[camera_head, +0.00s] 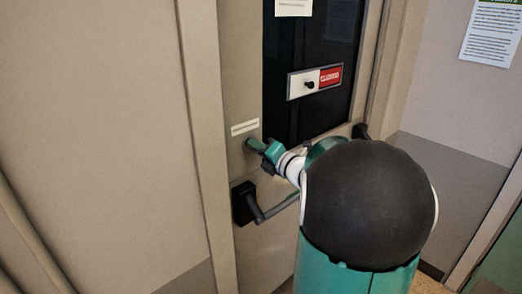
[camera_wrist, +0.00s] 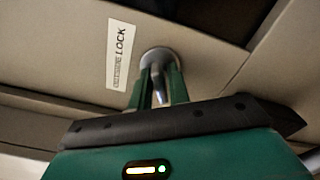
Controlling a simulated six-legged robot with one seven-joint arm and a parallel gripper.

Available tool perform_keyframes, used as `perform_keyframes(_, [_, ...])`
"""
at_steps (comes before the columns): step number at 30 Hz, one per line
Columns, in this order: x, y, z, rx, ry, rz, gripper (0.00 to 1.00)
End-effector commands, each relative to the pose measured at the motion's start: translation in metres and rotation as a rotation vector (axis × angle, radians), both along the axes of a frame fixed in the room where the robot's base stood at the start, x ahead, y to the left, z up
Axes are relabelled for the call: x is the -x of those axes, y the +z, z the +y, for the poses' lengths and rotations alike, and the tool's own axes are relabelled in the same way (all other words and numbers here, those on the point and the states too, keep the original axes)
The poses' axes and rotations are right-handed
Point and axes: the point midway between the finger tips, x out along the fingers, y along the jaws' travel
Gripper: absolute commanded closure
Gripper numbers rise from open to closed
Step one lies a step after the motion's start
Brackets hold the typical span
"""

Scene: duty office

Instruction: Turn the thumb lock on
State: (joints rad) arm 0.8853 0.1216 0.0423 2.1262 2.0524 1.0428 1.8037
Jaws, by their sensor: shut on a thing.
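The thumb lock (camera_wrist: 157,56) is a round metal rosette with a small turn piece, set in the beige door. In the wrist view the green fingers of my gripper (camera_wrist: 158,88) stand on both sides of the turn piece and are shut on it. In the head view my gripper (camera_head: 257,147) reaches the door edge just below a white label (camera_head: 245,128). There the fingers cover most of the lock. The label reads LOCK in the wrist view (camera_wrist: 121,55). The exact angle of the turn piece is hard to tell.
A black door handle (camera_head: 243,203) with a grey lever sits just below my gripper. A sign plate with a black knob and red panel (camera_head: 315,81) is on the door's dark window (camera_head: 290,118). The beige wall (camera_head: 100,130) on the left is bare.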

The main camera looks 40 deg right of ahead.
Motion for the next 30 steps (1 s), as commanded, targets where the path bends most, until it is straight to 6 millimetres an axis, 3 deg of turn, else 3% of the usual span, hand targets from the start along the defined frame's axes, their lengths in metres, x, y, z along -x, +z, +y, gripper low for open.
perform_keyframes(12, [0.0004,0.0003,-0.0004,-0.085,-0.001,0.002,1.0])
perform_keyframes(24, [0.0002,0.0002,-0.0001,-0.535,-0.001,0.015,1.0])
perform_keyframes(30, [0.0004,0.0001,-0.0004,-0.578,-0.001,0.016,1.0])
